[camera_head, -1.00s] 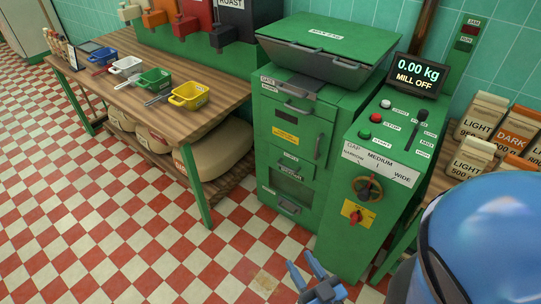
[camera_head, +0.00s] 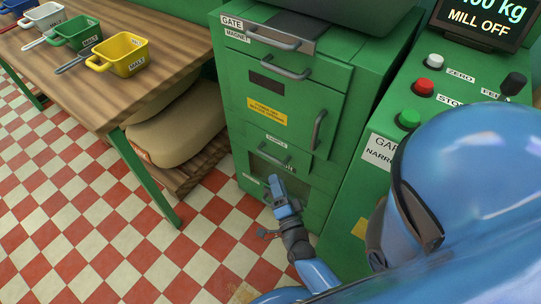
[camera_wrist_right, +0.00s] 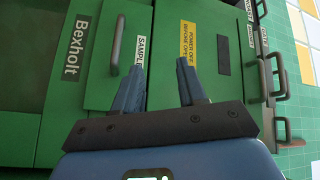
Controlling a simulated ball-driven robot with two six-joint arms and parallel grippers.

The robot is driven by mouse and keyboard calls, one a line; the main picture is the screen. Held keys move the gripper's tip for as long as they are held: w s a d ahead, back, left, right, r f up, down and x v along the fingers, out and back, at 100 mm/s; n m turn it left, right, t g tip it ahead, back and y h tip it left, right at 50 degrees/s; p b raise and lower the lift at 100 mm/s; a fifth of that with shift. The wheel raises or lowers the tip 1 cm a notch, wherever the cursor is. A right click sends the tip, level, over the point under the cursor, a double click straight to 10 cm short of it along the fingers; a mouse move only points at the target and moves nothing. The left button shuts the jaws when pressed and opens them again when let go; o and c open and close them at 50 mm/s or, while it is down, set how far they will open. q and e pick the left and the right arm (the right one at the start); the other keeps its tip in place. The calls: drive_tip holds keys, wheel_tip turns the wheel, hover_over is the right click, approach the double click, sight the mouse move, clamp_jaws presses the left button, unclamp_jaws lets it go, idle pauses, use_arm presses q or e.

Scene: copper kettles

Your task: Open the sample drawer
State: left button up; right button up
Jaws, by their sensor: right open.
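The sample drawer is a green front with a SAMPLE label and a grey bar handle (camera_head: 273,155), low on the green cabinet (camera_head: 240,100); it looks shut. In the right wrist view, turned on its side, its handle (camera_wrist_right: 117,45) and SAMPLE label (camera_wrist_right: 141,51) show. My right gripper (camera_head: 284,190) is in front of the cabinet, just below the handle in the head view. In the wrist view the right gripper (camera_wrist_right: 160,66) is open and empty; the handle is left of its left finger, apart from it. My left gripper is not in view.
Other handles sit close by: gate (camera_head: 272,38), magnet (camera_head: 285,67) and an upright side handle (camera_head: 319,130). The mill's control panel (camera_head: 430,90) stands right. A wooden table (camera_head: 75,85) with scoops is left. Checkered floor (camera_head: 120,240) in front is clear.

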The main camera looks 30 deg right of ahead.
sight(271, 156)
drive_tip(key=w+d+f+m+h+b, duration=0.2)
drive_tip(key=w+f+m+b, duration=0.2)
drive_tip(key=f, duration=0.3)
drive_tip(key=shift+m+g, duration=0.3)
drive_tip(key=b+x, duration=0.1)
drive_tip(key=x, duration=0.9)
drive_tip(key=shift+w+d+f+b, duration=0.15)
drive_tip(key=shift+w+d+b, duration=0.1)
drive_tip(key=shift+b, duration=0.15)
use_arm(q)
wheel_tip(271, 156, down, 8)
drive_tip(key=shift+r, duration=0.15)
use_arm(e)
clamp_jaws()
